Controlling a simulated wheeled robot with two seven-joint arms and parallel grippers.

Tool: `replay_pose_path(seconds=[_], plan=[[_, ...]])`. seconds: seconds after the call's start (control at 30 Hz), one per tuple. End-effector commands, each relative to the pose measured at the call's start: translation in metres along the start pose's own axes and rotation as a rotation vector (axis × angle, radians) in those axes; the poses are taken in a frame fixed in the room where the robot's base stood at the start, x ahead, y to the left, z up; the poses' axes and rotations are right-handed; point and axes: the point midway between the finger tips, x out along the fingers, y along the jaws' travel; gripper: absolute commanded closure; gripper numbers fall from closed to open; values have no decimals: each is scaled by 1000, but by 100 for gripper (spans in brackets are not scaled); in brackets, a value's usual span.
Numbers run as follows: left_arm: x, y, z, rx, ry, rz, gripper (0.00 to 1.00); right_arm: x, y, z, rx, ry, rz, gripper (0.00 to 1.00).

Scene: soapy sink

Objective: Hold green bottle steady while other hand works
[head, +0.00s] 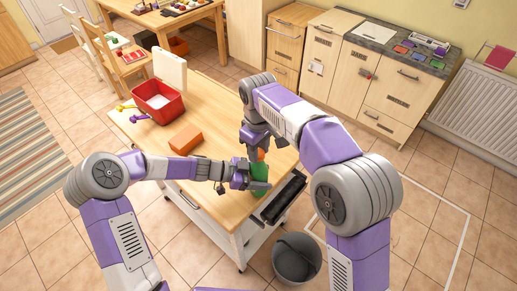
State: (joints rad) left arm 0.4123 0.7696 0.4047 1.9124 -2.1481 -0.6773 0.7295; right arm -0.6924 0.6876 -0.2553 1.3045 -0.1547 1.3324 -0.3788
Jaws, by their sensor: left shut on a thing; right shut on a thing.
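The green bottle (261,170) stands near the right edge of the wooden table, partly hidden by my grippers. My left gripper (262,186) reaches in from the left and is shut on the bottle's body. My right gripper (259,155) comes down from above at the bottle's upper end, shut on a small orange thing (261,155), which looks like the bottle's cap. Whether the cap is on the bottle or lifted a little is too small to tell.
An orange block (186,139) lies on the wooden table (210,95) left of the grippers. A red bin (158,101) stands further back, with yellow and purple items beside it. A black tray (284,197) is at the table's right side. A grey bucket (297,258) stands on the floor.

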Motion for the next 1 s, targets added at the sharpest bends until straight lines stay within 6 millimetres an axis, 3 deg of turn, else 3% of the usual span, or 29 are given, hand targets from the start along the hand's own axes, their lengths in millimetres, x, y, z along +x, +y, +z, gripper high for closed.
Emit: replay_pose_path(seconds=[0.17, 0.2, 0.37, 0.73, 0.87, 1.0], plan=[[0, 0, 0, 0, 0, 0, 100, 0, 0, 0, 3, 0, 0, 99], [0, 0, 0, 0, 0, 0, 100, 0, 0, 0, 3, 1, 0, 57], [0, 0, 0, 0, 0, 0, 100, 0, 0, 0, 3, 1, 0, 33], [0, 0, 0, 0, 0, 0, 100, -6, 0, -1, 3, 3, 1, 33], [0, 0, 0, 0, 0, 0, 100, -24, 1, -1, 4, 5, 2, 33], [0, 0, 0, 0, 0, 0, 100, -55, 0, -1, 4, 6, 1, 33]])
